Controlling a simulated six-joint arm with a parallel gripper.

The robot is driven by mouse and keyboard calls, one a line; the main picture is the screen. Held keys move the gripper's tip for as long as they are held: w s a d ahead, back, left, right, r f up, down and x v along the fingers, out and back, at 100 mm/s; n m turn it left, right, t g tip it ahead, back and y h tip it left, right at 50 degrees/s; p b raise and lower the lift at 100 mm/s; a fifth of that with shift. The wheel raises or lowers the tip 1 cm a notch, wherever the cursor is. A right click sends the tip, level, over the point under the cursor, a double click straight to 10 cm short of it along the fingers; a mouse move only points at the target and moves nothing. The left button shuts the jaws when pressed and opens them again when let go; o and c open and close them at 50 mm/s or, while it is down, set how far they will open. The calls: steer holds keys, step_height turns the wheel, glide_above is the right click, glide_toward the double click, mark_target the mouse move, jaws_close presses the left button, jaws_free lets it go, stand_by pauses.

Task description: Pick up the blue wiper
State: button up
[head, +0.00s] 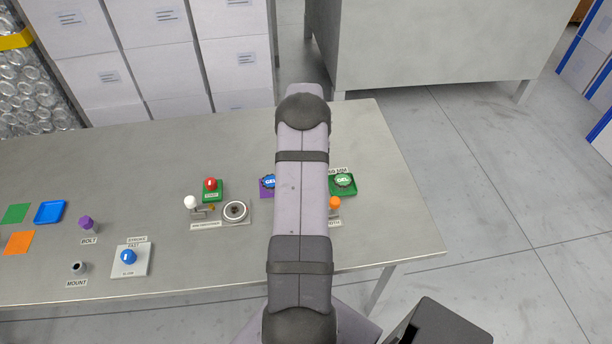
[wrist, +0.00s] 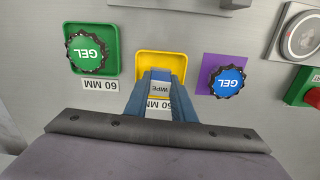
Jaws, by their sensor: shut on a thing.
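In the wrist view my gripper (wrist: 160,80) points at a yellow tray (wrist: 178,57) and is shut on a small block labelled WIPE, the wiper (wrist: 159,89). The wiper sits between the two blue-grey fingers, over the near part of the tray. Its blue is hard to tell from the fingers. I cannot tell whether it touches the tray floor. In the head view my arm hides the gripper, the wiper and the yellow tray.
A green tray (wrist: 108,30) with a black-rimmed GEL cap (wrist: 88,52) lies left of the yellow tray. A purple square (wrist: 236,62) with a blue GEL cap (wrist: 227,82) lies right. A round dial (head: 235,211) stands farther left in the head view.

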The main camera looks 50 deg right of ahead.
step_height(320, 180, up, 10)
steer(key=shift+f+b, duration=0.1)
steer(key=shift+b, duration=0.9)
